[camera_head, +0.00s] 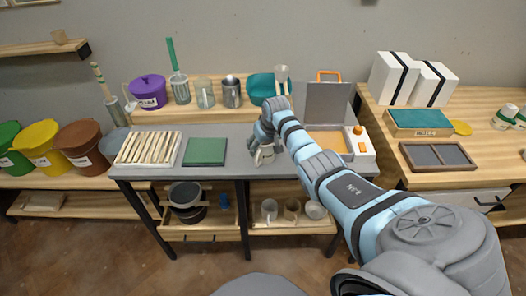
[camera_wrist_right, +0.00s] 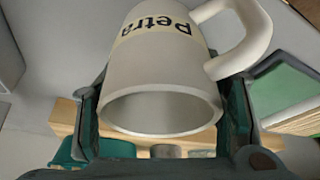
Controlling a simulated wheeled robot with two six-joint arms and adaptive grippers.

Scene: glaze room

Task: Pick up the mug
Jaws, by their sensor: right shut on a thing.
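The mug is white with a label reading "Petra" and a handle. In the right wrist view the mug (camera_wrist_right: 165,75) fills the middle, lying between the two fingers of my right gripper (camera_wrist_right: 165,115). Its open rim faces the camera and its inside looks empty. In the head view the mug (camera_head: 264,156) shows small at the grey table's front part, partly hidden by my right gripper (camera_head: 262,146), which is shut on it. I cannot tell whether the mug touches the table. My left gripper is not in view.
The grey table (camera_head: 240,168) holds a slatted rack (camera_head: 150,148) and a green mat (camera_head: 205,152) left of the mug. A purple bucket (camera_head: 147,92), jars and a teal bowl (camera_head: 262,88) stand on the shelf behind. An orange-topped device (camera_head: 358,145) stands to the right.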

